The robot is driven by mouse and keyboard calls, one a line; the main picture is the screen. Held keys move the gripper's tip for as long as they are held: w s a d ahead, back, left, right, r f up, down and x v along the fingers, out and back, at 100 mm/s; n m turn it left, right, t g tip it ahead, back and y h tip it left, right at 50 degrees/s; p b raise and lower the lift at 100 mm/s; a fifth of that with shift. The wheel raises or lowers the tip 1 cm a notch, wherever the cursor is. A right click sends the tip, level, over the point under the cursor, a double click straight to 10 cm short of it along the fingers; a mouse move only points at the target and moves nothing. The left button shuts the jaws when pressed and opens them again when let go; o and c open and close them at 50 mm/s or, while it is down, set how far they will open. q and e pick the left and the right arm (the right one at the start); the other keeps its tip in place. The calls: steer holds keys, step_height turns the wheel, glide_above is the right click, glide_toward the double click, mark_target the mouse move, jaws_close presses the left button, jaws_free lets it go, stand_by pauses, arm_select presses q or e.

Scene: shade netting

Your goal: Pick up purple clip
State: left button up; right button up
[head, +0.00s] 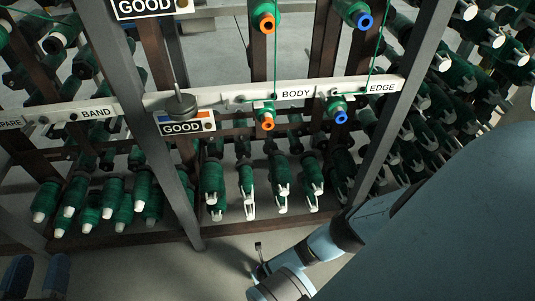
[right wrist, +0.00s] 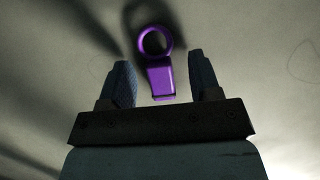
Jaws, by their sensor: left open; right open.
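The purple clip (right wrist: 161,78) shows in the right wrist view, with a round ring at its top and a short flat body below. My right gripper (right wrist: 158,72) is open, with one dark blue finger on each side of the clip's body. Gaps show between the clip and both fingers. I cannot tell how far below or between the fingertips the clip is. I cannot make out the clip in the head view. My left gripper (head: 38,277) is open and empty at the bottom left of the head view, away from the clip.
A rack with grey posts and a white label rail (head: 225,97) stands ahead. Green spools (head: 280,175) fill its lower shelf, and more crowd the right side. Orange-tipped and blue-tipped spools hang at BODY and EDGE. The grey floor (head: 215,265) in front is clear beside my right arm.

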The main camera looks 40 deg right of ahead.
arm_select(q)
steer(key=shift+w+r, duration=0.1)
arm_select(e)
steer(key=shift+f, duration=0.2)
steer(key=shift+c, duration=0.2)
arm_select(q)
steer(key=shift+m, duration=0.3)
arm_select(e)
steer(key=c, duration=1)
steer(key=shift+r+p, duration=0.45)
steer(key=shift+r, duration=0.05)
step_height(320, 180, up, 8)
steer(key=p, duration=0.6)
arm_select(q)
steer(key=s+d+r+n+t+p, duration=0.1)
steer(key=s+r+n+p, duration=0.2)
steer(key=r, duration=0.6)
steer(key=n+p, duration=0.2)
steer(key=p, duration=0.1)
steer(key=shift+s+t, duration=0.15)
steer(key=shift+t, duration=0.15)
arm_select(e)
step_height(320, 180, up, 11)
